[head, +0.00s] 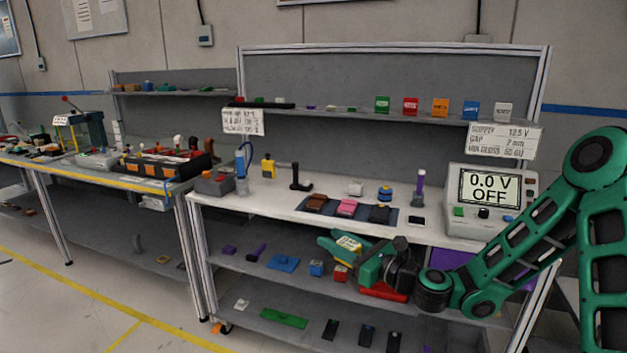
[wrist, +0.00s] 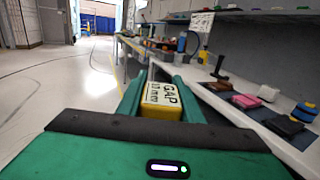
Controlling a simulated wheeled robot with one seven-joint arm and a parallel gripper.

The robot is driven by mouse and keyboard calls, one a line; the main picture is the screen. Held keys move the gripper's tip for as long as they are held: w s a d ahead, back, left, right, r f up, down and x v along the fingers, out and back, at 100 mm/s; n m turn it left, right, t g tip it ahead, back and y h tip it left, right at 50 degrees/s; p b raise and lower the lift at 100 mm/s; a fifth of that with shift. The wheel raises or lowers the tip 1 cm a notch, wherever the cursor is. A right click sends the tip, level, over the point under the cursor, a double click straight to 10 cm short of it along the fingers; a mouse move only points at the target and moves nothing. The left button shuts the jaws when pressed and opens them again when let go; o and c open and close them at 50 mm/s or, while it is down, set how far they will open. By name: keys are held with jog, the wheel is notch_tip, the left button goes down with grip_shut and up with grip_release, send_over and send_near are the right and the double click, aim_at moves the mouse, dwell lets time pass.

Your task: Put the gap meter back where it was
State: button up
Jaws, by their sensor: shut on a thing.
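My gripper (head: 338,241) is shut on the gap meter (head: 349,242), a small yellow block with a white label. In the head view it is in front of the bench's front edge, with the lower shelf behind it. In the wrist view the gap meter (wrist: 162,101) sits between the two green fingers (wrist: 158,86). Its label reads GAP and a value in mm that I cannot read surely. The fingers hide its sides. It is clear of the bench top. The white bench top (head: 262,206) lies beyond my gripper in the head view.
On the bench stand a yellow item (head: 268,167), a black joystick (head: 300,180), a dark mat (head: 330,214) with several modules, and a display (head: 489,190) reading 0.0 V OFF. A sign (head: 497,139) lists supply and gap values. Lower shelves hold loose parts. Floor at left is clear.

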jog(key=w+d+f+m+t+h, duration=0.1)
jog(key=d+f+m+t+h, duration=0.1)
jog(key=d, duration=1)
jog(key=w+d+f+m+t+h, duration=0.1)
jog(key=d+f+m+h, duration=0.3)
jog(key=d, duration=0.8)
jog(key=shift+w+f+t+h, duration=0.15)
jog(key=shift+f+t+h, duration=0.35)
jog(key=shift+t+h, duration=0.45)
